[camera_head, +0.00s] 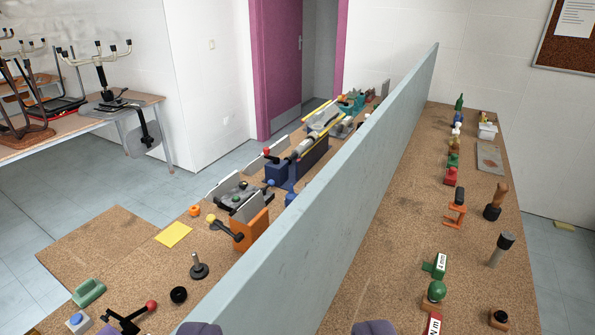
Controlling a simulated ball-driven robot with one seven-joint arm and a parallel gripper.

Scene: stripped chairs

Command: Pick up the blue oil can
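No blue oil can shows clearly. A small blue object (456,131) stands far back on the right bench, too small to identify. Another blue object (291,198) shows partly at the left side of the partition, which hides the rest of it. My gripper (287,328) shows only as two grey-purple fingertips at the bottom edge. The fingertips are wide apart, with the partition between them in the picture and nothing held.
A tall grey partition (340,190) splits the brown bench lengthwise. The right side (385,250) holds several tools, with bare room near the partition. The left side holds a blue vise-like machine (297,165) and a yellow sheet (173,235). Stacked chairs stand on a far-left table (60,135).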

